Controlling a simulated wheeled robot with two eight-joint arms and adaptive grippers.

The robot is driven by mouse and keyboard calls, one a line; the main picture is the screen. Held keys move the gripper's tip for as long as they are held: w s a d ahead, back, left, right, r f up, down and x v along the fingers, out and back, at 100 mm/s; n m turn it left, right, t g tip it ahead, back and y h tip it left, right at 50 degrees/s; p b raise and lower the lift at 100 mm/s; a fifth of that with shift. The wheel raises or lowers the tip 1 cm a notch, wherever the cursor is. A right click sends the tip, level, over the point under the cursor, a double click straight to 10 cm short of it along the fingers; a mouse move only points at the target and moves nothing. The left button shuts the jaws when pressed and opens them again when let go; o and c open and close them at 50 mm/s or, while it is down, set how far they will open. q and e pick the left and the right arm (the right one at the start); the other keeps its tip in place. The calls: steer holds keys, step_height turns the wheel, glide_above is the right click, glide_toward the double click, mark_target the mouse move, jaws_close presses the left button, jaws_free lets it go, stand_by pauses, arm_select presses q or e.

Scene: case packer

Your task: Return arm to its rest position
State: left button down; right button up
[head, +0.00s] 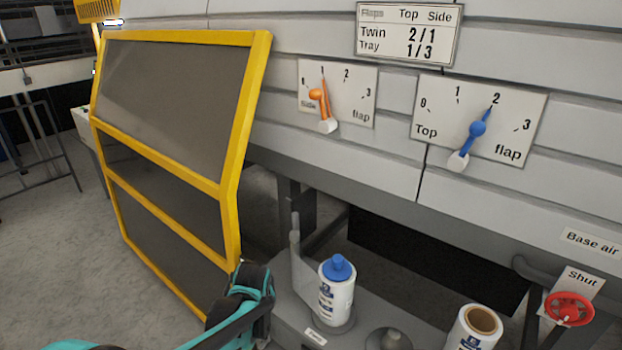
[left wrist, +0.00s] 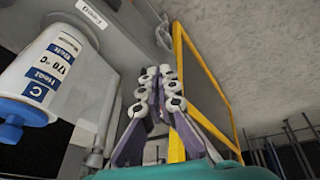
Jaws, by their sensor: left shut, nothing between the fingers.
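My left arm (head: 235,320) comes in at the bottom of the head view, teal and black. Its dark end is left of the white bottle with a blue cap (head: 338,290) and in front of the yellow-framed guard. In the left wrist view my left gripper (left wrist: 159,76) has its fingers together with nothing between them. A white bottle with a blue cap (left wrist: 62,65) shows at the left of that view, apart from the fingers. My right gripper is in neither view.
The yellow-framed guard (head: 232,170) stands left of the machine. The orange side-flap pointer (head: 322,100) is at 1; the blue top-flap pointer (head: 475,130) is at 2. A second white container (head: 475,330) and a red valve wheel (head: 568,309) are at lower right. Open floor lies left.

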arm_select(q)
steer(key=s+a+r+m+t, duration=0.1)
steer(key=s+r, duration=0.3)
steer(key=s, duration=0.6)
steer(key=s+a+r+m+t+h, duration=0.1)
steer(key=s+r+m, duration=0.3)
steer(key=s, duration=0.6)
steer(key=shift+a+r+m+t, duration=0.3)
steer(key=shift+a+r+t, duration=0.3)
steer(key=shift+a+r, duration=0.25)
steer(key=shift+a, duration=0.1)
